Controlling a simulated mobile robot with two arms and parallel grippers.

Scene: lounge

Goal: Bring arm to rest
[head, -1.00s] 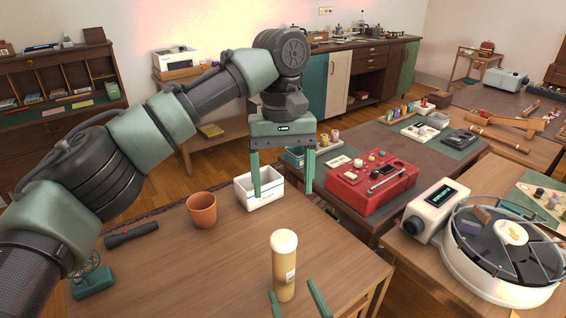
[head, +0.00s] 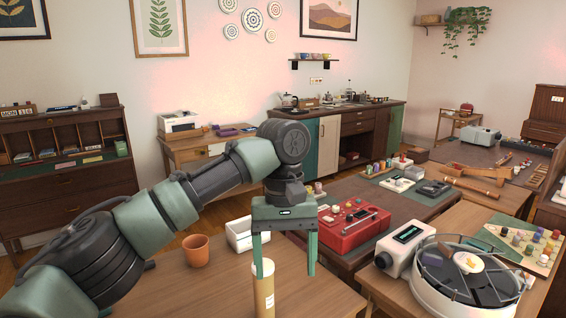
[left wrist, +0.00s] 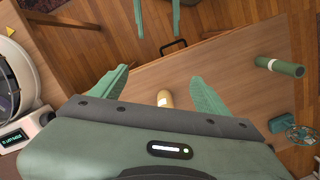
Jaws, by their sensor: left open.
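My left gripper (head: 284,270) is open and empty, its two green fingers pointing down over the near wooden table (head: 190,290). In the head view its left finger overlaps the cream-capped tan cylinder (head: 265,297) standing on that table. In the left wrist view the open left fingers (left wrist: 160,76) have the cylinder (left wrist: 164,98) showing between them, not gripped. My right gripper (left wrist: 156,18) shows only as two spread green fingers at the top of the left wrist view. It is outside the head view.
A terracotta cup (head: 196,252) and a white bin (head: 238,237) stand on the near table. A red box (head: 352,226) is on the table behind. A round white carousel device (head: 455,300) is at the right. A green cylinder (left wrist: 280,66) lies on the table in the left wrist view.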

